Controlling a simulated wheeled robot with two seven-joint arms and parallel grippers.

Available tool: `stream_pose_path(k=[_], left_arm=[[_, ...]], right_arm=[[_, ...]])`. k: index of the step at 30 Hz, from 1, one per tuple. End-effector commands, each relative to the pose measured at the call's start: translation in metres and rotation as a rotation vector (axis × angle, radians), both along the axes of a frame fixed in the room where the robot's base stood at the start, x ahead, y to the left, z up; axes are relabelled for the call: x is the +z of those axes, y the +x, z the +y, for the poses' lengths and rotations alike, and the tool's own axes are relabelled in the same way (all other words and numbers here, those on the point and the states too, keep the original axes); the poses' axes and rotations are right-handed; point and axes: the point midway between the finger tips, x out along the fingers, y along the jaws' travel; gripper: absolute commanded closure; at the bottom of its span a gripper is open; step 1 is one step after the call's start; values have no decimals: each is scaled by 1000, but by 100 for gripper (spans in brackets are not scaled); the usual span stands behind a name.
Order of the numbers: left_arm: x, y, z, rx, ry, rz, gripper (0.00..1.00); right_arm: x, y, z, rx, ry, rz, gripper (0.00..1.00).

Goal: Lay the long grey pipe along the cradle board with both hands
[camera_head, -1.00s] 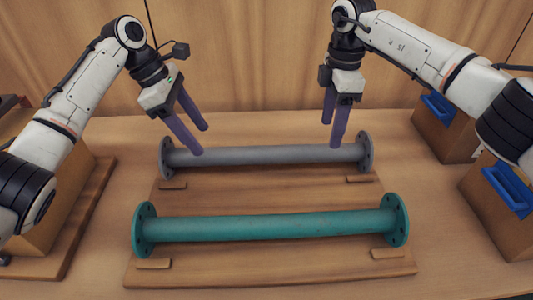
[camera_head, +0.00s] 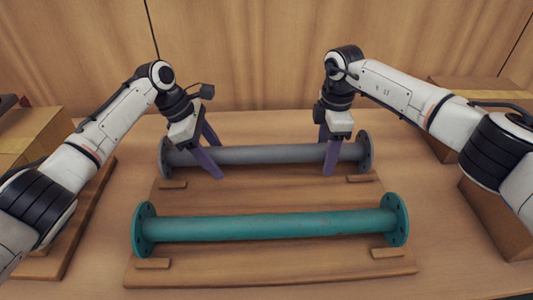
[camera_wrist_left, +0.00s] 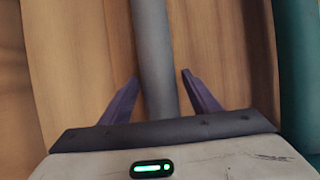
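Small wooden blocks (camera_head: 172,184) sit near the board's corners. Boxes (camera_head: 30,135) stand at the far left and right (camera_head: 500,220). A wooden wall closes the back.

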Motion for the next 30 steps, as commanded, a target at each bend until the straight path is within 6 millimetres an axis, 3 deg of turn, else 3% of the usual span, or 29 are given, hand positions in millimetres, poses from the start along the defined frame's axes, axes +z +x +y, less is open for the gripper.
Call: stream_pose_path(k=[2, 9, 23, 30], left_arm=[[0, 0, 0, 0, 0, 0, 58], [0, 0, 0, 0, 0, 0, 99], [4, 1, -1, -2, -3, -4, 100], [17, 1, -1, -2, -3, -4, 100]], right_arm=[[0, 0, 0, 0, 0, 0, 58], [0, 0, 0, 0, 0, 1, 99], [4, 1, 0, 0, 2, -2, 100], [16, 1, 0, -1, 2, -2, 100]])
